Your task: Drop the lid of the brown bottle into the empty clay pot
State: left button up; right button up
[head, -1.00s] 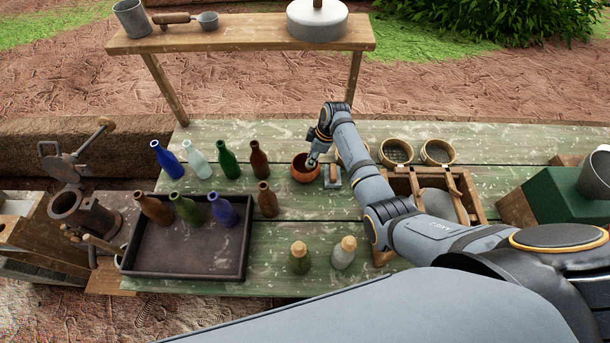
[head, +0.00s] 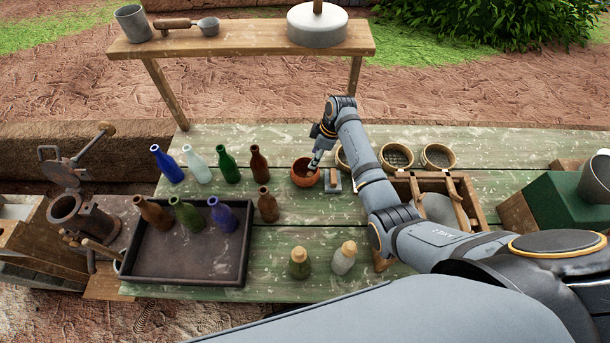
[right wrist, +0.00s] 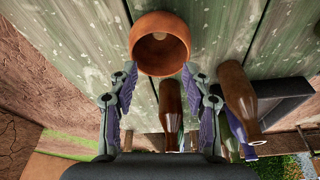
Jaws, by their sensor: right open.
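The round orange-brown clay pot (head: 304,178) stands on the green table, and it shows open-mouthed at the top of the right wrist view (right wrist: 150,66). A small pale round thing (right wrist: 160,36) lies inside it; it looks like a cork or lid, but is too small to be sure. My right gripper (right wrist: 160,82) is open and empty at the pot's near side, its fingers apart; in the head view it is just over the pot's rim. Brown bottles stand left of the pot (head: 259,163), (head: 268,206) and in the tray (head: 152,212); I see no lid on them. My left gripper is out of view.
Blue, clear and green bottles stand at the back left. A dark tray (head: 127,262) holds more bottles. Two corked bottles (head: 299,262), (head: 343,258) stand at the front.

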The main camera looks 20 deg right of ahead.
jog(key=w+v, duration=0.1)
jog(key=v, duration=0.7)
jog(key=shift+s, duration=0.45)
jog(key=shift+f, duration=0.1)
